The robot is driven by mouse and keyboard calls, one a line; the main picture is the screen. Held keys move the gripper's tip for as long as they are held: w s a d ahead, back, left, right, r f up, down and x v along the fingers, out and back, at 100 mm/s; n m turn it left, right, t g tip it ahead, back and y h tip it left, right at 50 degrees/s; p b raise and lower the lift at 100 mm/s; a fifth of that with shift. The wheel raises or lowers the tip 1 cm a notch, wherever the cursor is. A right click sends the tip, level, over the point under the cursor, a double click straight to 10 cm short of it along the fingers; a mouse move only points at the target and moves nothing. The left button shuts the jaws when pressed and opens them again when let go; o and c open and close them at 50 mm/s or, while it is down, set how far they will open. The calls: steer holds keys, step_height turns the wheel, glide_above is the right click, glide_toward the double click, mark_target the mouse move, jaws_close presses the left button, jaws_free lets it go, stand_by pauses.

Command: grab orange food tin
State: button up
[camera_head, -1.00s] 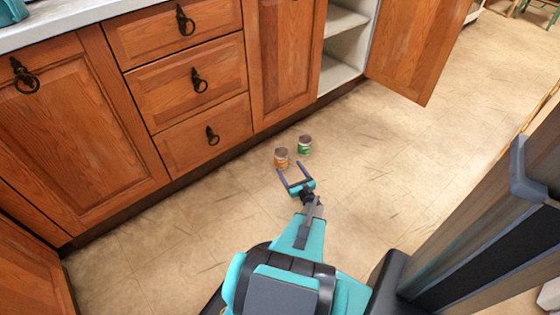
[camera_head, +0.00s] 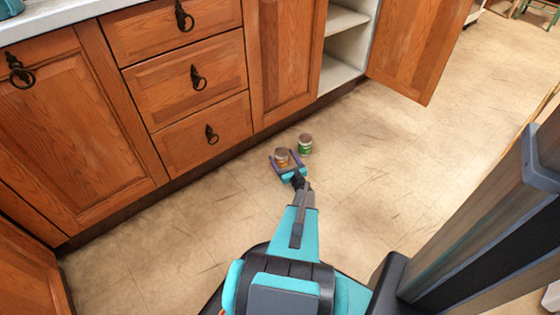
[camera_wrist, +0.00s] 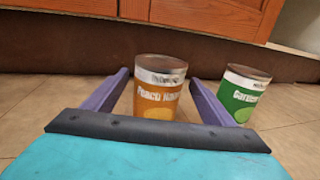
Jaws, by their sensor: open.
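The orange food tin (camera_head: 282,157) stands upright on the floor in front of the cabinets. In the wrist view the orange tin (camera_wrist: 157,88) stands between my two purple fingers, with a white band, lettering and a metal top rim. My gripper (camera_head: 285,156) is open around it, one finger on each side. In the wrist view my gripper (camera_wrist: 158,88) shows gaps between the fingers and the tin, and its palm hides the tin's base. A green tin (camera_head: 305,145) stands upright just right of the right finger; it also shows in the wrist view (camera_wrist: 241,96).
Wooden drawers and doors (camera_head: 200,85) line the back left, with a dark base strip close behind the tins. A cabinet door (camera_head: 408,50) hangs open at the upper right, by white shelves. The floor (camera_head: 390,150) to the right is clear.

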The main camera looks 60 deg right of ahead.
mark_target(278, 150)
steer(key=shift+w+d+f+b, duration=0.1)
steer(key=shift+w+d+b, duration=0.05)
steer(key=shift+w+b, duration=0.25)
steer(key=b+x, duration=0.1)
steer(key=x, duration=0.2)
steer(key=shift+w+d+f, duration=0.1)
steer(key=shift+w, duration=0.25)
steer(key=shift+w+d+b, duration=0.2)
steer(key=shift+w+b, duration=0.1)
steer(key=shift+b, duration=0.05)
steer(key=c, duration=1.5)
steer(key=shift+r, duration=0.35)
